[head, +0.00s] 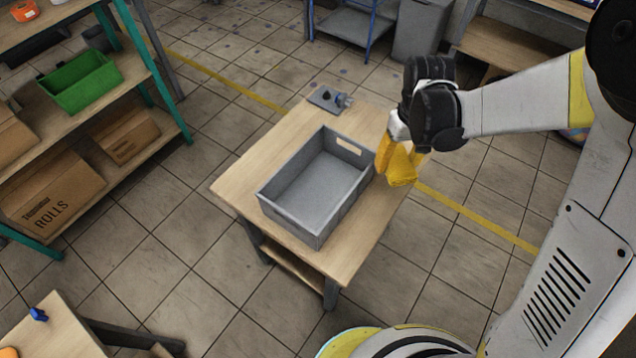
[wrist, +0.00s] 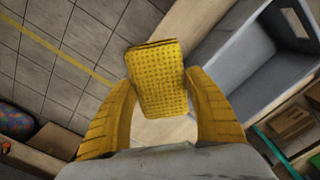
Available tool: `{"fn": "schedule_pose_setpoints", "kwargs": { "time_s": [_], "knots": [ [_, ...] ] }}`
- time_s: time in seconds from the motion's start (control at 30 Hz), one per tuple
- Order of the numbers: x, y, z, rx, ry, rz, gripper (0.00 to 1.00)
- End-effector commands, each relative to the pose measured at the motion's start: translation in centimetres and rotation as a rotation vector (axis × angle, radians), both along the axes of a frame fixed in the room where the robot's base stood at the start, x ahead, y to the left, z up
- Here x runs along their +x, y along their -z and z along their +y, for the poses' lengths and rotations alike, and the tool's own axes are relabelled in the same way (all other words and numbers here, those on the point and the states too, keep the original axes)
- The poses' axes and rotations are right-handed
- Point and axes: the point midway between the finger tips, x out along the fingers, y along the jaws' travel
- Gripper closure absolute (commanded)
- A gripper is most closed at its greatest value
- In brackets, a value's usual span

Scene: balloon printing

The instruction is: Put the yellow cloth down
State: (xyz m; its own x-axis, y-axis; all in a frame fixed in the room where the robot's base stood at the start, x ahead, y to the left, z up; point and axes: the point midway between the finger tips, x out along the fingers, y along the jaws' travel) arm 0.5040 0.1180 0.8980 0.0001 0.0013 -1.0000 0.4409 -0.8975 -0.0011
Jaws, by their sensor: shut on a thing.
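The yellow cloth (wrist: 158,80) is a folded, dimpled pad held between the two yellow fingers of my gripper (wrist: 163,100) in the wrist view. In the head view the cloth (head: 402,166) hangs below my gripper (head: 388,150), at the right edge of the small wooden table (head: 237,188). The cloth is just right of the grey crate, apart from it. I cannot tell whether its lower end touches the tabletop. My wrist hides part of the table's far right corner.
An empty grey crate (head: 285,222) fills the table's middle; it also shows in the wrist view (wrist: 235,62). A small grey device (head: 325,98) lies at the table's back edge. A shelf with a green bin (head: 82,83) and cardboard boxes (head: 52,200) stands left. Bare wood shows along the table's left side.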

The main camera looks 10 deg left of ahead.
Motion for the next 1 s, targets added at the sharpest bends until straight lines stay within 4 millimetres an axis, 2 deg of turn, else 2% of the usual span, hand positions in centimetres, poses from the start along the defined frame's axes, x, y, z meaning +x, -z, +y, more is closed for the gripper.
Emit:
{"fn": "schedule_pose_setpoints", "kwargs": {
  "time_s": [0.03,0.2,0.3,0.4,0.6,0.73,0.9,1.0],
  "knots": [
    [-0.2,-0.2,2.5,0.0,-0.081,0.0,0.64],
    [-1.7,0.9,10.8,0.0,-0.386,-0.001,0.64],
    [-2.8,2.8,14.7,0.0,-0.53,-0.001,0.64],
    [-3.9,4.6,17.2,0.0,-0.627,-0.001,0.64],
    [-4.9,6.7,19.3,0.0,-0.713,-0.001,0.64],
    [-5.0,8.5,19.6,0.0,-0.722,-0.001,0.64],
    [-4.9,12.0,19.5,0.001,-0.72,-0.001,0.64],
    [-4.9,13.1,19.5,0.001,-0.719,-0.001,0.64]
  ]
}}
